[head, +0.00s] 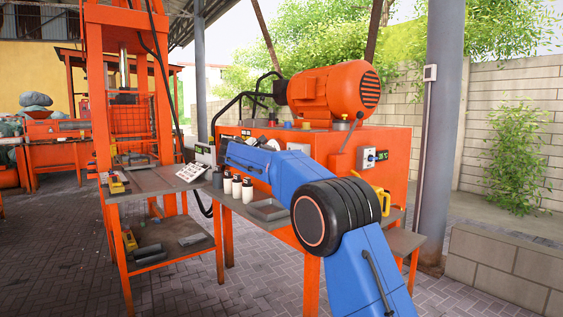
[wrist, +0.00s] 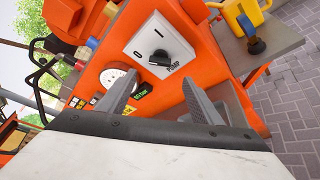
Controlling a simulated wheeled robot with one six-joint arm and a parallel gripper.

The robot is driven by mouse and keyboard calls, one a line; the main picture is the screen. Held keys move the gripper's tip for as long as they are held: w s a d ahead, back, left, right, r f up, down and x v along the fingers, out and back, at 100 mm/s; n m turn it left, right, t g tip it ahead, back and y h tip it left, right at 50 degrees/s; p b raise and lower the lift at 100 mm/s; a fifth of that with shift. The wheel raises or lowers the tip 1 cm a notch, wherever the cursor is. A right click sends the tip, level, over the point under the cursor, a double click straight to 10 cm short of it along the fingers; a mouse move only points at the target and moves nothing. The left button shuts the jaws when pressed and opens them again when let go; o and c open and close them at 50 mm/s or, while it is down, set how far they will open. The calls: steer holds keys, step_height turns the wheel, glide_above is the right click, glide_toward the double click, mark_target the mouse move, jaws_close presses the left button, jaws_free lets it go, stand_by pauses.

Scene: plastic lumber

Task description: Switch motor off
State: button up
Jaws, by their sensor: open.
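The orange motor (head: 330,92) sits on top of an orange cabinet (head: 390,139) in the head view. In the wrist view, a white switch plate (wrist: 146,47) with a black rotary knob (wrist: 160,58) is on the cabinet face; its label seems to read "PUMP". Another white switch box (head: 368,158) with a dark knob is on the cabinet's right part in the head view. I cannot tell which switch serves the motor. My gripper (wrist: 158,84) is open and empty in the wrist view, its fingers pointing at the panel below the knob, apparently apart from it.
A round gauge (wrist: 118,80) and small lit displays are near the left finger. A yellow tool (wrist: 243,16) lies on a grey side shelf (wrist: 275,42). White bottles (head: 247,194) and a grey tray (head: 268,210) stand on the front shelf. Brick paving lies open at the right.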

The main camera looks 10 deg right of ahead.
steer(key=v, duration=0.6)
steer(key=shift+s, duration=0.1)
